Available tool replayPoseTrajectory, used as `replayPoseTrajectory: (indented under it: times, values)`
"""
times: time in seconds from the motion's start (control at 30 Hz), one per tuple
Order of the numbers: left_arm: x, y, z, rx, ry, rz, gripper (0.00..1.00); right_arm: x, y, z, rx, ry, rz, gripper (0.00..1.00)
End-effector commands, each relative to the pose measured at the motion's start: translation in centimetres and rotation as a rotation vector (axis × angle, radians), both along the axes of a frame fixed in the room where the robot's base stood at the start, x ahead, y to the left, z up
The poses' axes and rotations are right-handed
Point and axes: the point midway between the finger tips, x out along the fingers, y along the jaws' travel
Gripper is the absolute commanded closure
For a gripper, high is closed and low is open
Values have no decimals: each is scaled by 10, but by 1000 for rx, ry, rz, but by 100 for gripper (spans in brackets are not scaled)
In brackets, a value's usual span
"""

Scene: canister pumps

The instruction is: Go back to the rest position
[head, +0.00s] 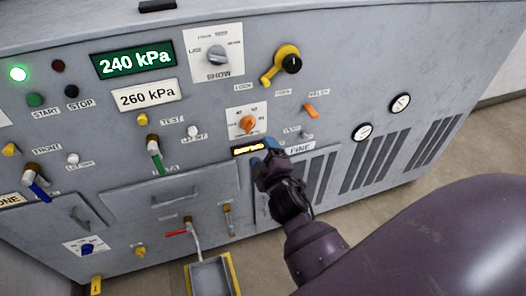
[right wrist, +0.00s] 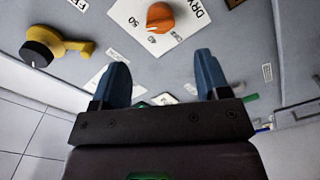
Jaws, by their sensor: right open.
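My right gripper (head: 266,147) has two blue fingers and a dark purple arm that comes in from the lower right. It is in front of the grey machine panel, just below the orange knob (head: 248,124) on its white dial plate. In the right wrist view the same gripper (right wrist: 161,68) has its fingers spread with nothing between them, and the orange knob (right wrist: 160,17) shows beyond the tips. I cannot tell how far the fingertips are from the panel. My left gripper is not in view.
A yellow lever with a black knob (head: 283,62) sticks out above the gripper. An orange switch (head: 310,110) is to its right. Bare floor (head: 345,236) shows at right.

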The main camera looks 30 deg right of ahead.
Motion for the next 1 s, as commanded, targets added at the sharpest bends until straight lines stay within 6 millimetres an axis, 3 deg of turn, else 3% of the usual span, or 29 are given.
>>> replayPoseTrajectory:
  times: [0.37,0.53,0.63,0.77,1.0]
  values:
    - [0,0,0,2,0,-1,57,0,-1,-1,32,-3,-4,31]
    - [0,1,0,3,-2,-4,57,1,5,-3,297,-22,4,31]
    - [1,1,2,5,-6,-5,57,-11,11,-13,481,-3,23,31]
    - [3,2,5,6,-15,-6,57,-44,18,-40,708,73,36,31]
    - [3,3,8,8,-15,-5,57,-141,28,-99,982,293,3,31]
